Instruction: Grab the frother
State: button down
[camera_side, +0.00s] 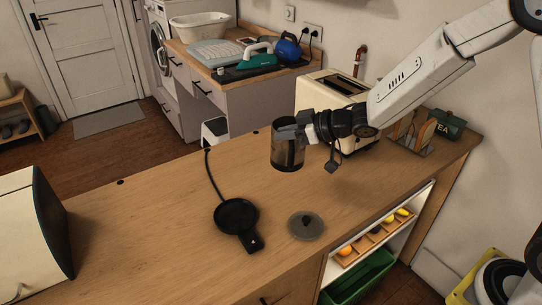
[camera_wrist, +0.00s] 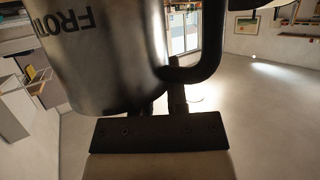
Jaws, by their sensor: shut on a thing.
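The frother (camera_side: 287,153) is a dark metallic jug with a handle. My gripper (camera_side: 303,129) is shut on it at the handle side, and it appears to be held upright above the counter's back part. In the wrist view the jug (camera_wrist: 100,55) fills the upper left, with part of its "FRO" lettering upside down. The black handle (camera_wrist: 205,55) runs down to my gripper's fingers (camera_wrist: 160,100). A black round base (camera_side: 236,214) with a cord lies on the counter, apart from the jug. A grey round lid (camera_side: 306,226) with a dark knob lies to its right.
The wooden counter (camera_side: 150,225) is mostly clear around the base. A cream toaster (camera_side: 325,92) stands behind my gripper, with a rack (camera_side: 412,132) and a green tea tin (camera_side: 446,125) to the right. A cream box-shaped appliance (camera_side: 30,235) stands at the left end.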

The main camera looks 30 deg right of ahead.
jog(key=shift+r, duration=0.5)
